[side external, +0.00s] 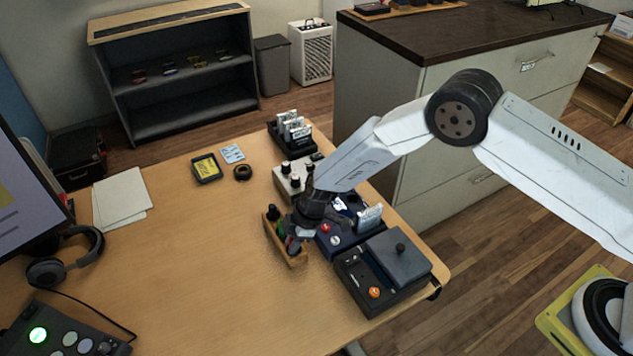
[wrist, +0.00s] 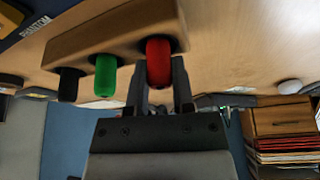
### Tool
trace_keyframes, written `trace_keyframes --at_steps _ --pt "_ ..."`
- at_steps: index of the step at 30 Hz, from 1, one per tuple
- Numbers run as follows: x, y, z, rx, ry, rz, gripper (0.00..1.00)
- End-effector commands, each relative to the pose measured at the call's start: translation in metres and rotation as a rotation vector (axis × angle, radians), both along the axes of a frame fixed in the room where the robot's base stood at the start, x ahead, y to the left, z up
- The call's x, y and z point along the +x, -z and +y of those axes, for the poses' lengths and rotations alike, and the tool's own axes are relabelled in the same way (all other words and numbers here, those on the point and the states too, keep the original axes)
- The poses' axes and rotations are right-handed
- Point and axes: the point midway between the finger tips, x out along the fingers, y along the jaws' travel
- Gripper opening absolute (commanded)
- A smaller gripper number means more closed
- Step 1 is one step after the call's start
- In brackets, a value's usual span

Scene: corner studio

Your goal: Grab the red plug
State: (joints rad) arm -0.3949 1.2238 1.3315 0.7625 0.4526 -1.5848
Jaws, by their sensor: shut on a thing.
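The red plug (wrist: 158,58) stands in a wooden rack (wrist: 90,38) in the wrist view. A green plug (wrist: 105,76) and a black plug (wrist: 71,84) are beside it in the same rack. My gripper (wrist: 160,82) has one finger on each side of the red plug and is shut on it. In the side external view my gripper (side external: 293,240) is at the near end of the wooden rack (side external: 297,261) and mostly hides the red plug. The green plug (side external: 281,229) and black plug (side external: 272,212) show there too.
A dark blue box (side external: 346,244) and a black box with a grey lid (side external: 398,257) stand right of the rack. A white box with black knobs (side external: 291,178) is behind it.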

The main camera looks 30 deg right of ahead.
Motion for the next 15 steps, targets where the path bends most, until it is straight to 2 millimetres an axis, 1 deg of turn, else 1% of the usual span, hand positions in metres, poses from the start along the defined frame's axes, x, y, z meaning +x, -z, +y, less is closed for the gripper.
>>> trace_keyframes --at_steps 8,13,15 --pt "0.001 -0.013 0.0 0.001 -0.001 -0.002 0.0" --pt "0.001 -0.031 0.0 0.001 -0.001 -0.002 0.0" --pt "-0.004 -0.036 -0.002 0.001 0.0 0.001 0.0"
